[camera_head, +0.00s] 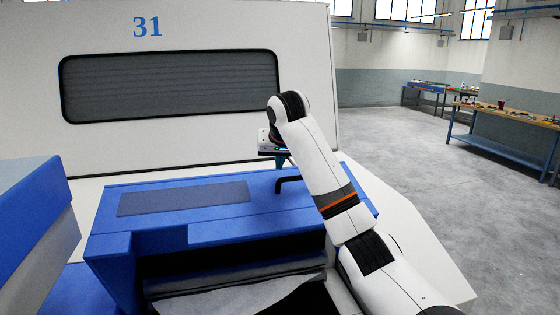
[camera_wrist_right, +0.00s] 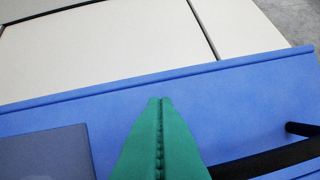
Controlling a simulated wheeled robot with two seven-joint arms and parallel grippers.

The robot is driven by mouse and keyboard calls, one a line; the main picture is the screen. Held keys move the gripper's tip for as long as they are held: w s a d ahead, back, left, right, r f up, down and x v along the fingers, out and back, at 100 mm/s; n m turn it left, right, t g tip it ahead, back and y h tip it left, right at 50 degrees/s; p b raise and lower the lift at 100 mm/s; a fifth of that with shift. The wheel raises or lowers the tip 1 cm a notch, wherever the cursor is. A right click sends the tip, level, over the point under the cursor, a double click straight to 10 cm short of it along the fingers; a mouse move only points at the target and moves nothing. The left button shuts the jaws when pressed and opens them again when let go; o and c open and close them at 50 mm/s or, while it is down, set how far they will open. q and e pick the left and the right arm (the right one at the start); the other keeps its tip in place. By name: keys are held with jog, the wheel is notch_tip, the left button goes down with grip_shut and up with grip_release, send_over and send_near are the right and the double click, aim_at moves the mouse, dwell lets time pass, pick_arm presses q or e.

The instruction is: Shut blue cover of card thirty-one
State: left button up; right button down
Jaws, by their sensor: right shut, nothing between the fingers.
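The blue cover (camera_head: 260,190) of the machine marked 31 (camera_head: 148,27) spans the front of its pale body in the head view. A dark flat panel (camera_head: 183,199) is set in its upper face, and a black bar handle (camera_head: 284,184) stands near its right end. My right gripper (camera_head: 281,164) is shut and empty above the cover, just behind the handle. In the right wrist view its green fingers (camera_wrist_right: 161,101) are pressed together over the blue cover (camera_wrist_right: 230,90), with the black handle (camera_wrist_right: 265,160) to their right. I cannot tell whether the fingers touch the cover. My left gripper is out of view.
Below the cover's front edge is a dark opening with a roller (camera_head: 235,275) and a pale sheet (camera_head: 235,298). Another blue and grey unit (camera_head: 35,225) stands at the left. Workbenches (camera_head: 505,145) stand far right, with open grey floor (camera_head: 420,190) between.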

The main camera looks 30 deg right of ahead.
jog(key=shift+s+a+f+p, duration=0.25)
jog(key=shift+s+a, duration=0.2)
jog(key=shift+s, duration=0.35)
jog(key=shift+s+a+f+p, duration=0.15)
jog(key=shift+s+a+p, duration=0.25)
jog(key=shift+s, duration=0.35)
